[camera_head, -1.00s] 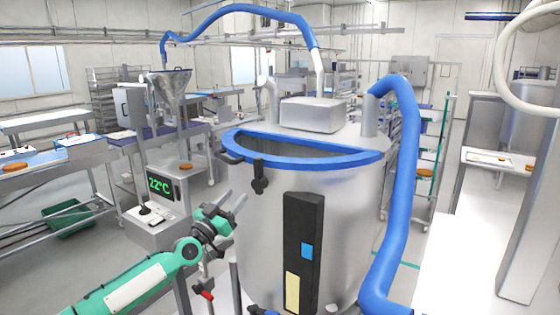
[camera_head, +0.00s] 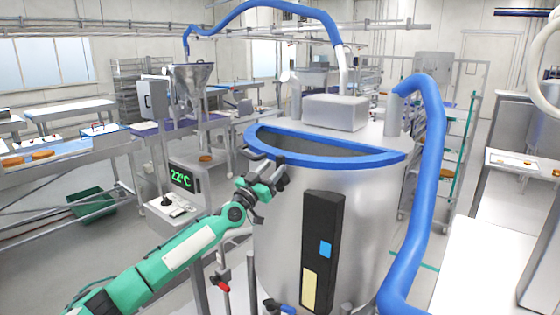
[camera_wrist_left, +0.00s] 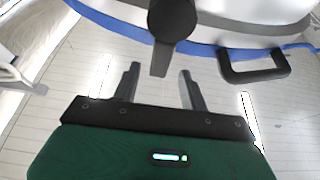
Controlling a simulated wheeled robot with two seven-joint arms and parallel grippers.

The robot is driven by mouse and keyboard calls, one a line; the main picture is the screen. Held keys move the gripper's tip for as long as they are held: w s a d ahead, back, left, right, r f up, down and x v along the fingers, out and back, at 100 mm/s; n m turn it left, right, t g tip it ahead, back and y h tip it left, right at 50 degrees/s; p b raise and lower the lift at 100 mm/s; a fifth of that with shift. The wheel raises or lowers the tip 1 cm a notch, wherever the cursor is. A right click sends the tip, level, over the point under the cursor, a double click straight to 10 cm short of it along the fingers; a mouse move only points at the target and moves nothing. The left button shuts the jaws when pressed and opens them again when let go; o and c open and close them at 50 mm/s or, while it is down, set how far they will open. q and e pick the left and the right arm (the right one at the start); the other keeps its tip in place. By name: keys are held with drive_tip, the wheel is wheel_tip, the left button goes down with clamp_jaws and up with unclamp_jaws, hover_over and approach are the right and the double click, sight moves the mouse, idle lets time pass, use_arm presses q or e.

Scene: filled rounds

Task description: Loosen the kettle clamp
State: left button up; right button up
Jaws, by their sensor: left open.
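The kettle (camera_head: 375,200) is a big steel vessel with a blue rim. Its clamp (camera_wrist_left: 172,18) is a black knob with a short lever pointing down, at the top of the left wrist view. My left gripper (camera_head: 272,170) is at the kettle's front left, just below the blue rim, and partly covers the clamp in the head view. In the left wrist view, its open, empty fingers (camera_wrist_left: 158,75) point at the clamp, with the lever between the two tips in the picture. I cannot tell whether they touch. My right gripper is not in view.
A black loop handle (camera_wrist_left: 255,70) sits on the rim beside the clamp. A black panel (camera_head: 322,250) runs down the kettle's front. A thick blue hose (camera_head: 425,190) hangs at the right. A 22°C display box (camera_head: 183,180) stands to the left.

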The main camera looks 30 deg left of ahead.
sight(278, 163)
use_arm(q)
drive_tip(key=x, duration=0.3)
drive_tip(key=shift+x, duration=0.8)
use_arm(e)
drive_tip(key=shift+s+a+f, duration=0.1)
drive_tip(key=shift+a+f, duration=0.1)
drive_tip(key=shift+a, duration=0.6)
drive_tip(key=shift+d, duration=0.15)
use_arm(q)
clamp_jaws()
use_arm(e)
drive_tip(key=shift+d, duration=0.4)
